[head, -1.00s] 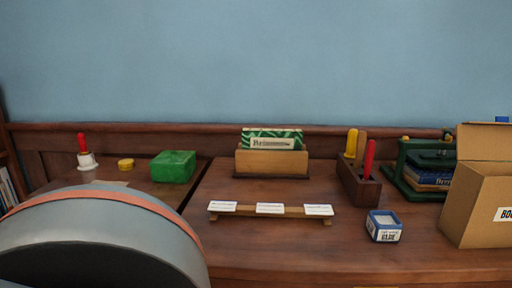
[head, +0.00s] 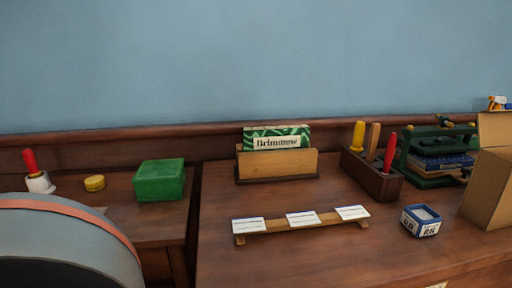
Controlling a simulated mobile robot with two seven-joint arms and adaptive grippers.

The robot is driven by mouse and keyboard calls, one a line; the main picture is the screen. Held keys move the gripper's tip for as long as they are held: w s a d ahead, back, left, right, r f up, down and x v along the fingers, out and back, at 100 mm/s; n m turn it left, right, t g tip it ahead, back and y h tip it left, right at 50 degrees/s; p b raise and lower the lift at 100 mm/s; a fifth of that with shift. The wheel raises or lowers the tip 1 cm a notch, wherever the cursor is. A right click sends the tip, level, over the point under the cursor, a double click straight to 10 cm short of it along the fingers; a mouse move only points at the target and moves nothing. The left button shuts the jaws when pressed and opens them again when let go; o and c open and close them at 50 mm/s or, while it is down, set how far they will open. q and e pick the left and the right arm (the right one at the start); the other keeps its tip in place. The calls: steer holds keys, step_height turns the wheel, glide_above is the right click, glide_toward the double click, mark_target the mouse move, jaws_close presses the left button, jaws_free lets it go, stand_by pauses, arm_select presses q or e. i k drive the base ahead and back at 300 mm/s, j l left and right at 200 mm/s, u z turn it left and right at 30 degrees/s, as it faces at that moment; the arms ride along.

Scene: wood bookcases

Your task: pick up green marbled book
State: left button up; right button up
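The green marbled book (head: 276,131) stands upright in a wooden holder (head: 277,164) at the back of the desk, in the middle of the head view. Its top shows a green and white pattern and a pale label reading something like "Brimmow". Its lower part is hidden behind the holder's front board. Neither of my grippers shows in the head view.
A low wooden rack (head: 301,224) with white cards stands in front of the holder. To its right are a tool block (head: 372,176), a blue box (head: 421,221), a green press (head: 437,155) and a cardboard box (head: 490,188). A green box (head: 159,181) stands left.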

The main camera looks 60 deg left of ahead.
mark_target(286, 137)
steer(key=k+j, duration=0.15)
steer(key=j, duration=0.2)
steer(key=k+j, duration=0.35)
steer(key=j, duration=0.3)
